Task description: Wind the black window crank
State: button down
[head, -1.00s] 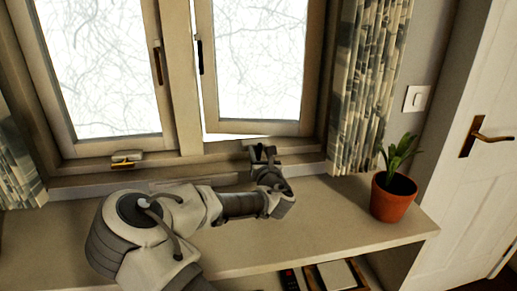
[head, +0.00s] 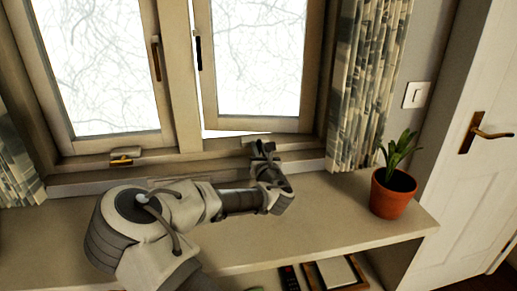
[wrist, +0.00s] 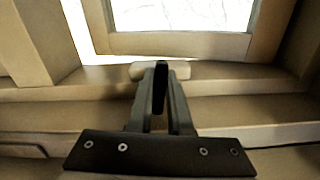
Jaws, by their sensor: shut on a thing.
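The black window crank (wrist: 160,84) stands between the fingers of my gripper (wrist: 160,100) in the wrist view, in front of a pale housing (wrist: 183,68) on the window frame. My gripper (head: 262,150) is shut on the crank at the sill below the right window. In the head view my gripper and wrist hide most of the crank. The right window sash (head: 256,124) is slightly open, with a bright gap along its bottom edge. The left sash (head: 112,143) looks shut.
A potted plant (head: 391,194) stands at the right end of the shelf (head: 330,215). A patterned curtain (head: 358,90) hangs right of the window. A brass and pale crank housing (head: 124,157) sits below the left sash. The shelf between gripper and plant is clear.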

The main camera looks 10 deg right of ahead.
jog(key=shift+m, duration=0.3)
jog(key=m, duration=0.3)
jog(key=m+b, duration=0.1)
jog(key=m, duration=0.2)
jog(key=shift+d+f, duration=0.1)
jog(key=shift+d, duration=0.1)
jog(key=m+b, duration=0.1)
jog(key=m, duration=0.2)
jog(key=shift+f+m, duration=0.1)
jog(key=shift+m, duration=0.3)
jog(key=m+b, duration=0.2)
jog(key=m, duration=0.1)
jog(key=shift+d+f+m, duration=0.1)
jog(key=shift+f+m, duration=0.05)
jog(key=shift+m, duration=0.15)
jog(key=m+b, duration=0.4)
jog(key=m, duration=0.2)
jog(key=shift+f, duration=0.2)
jog(key=shift+m+b, duration=1.85)
jog(key=shift+m, duration=0.45)
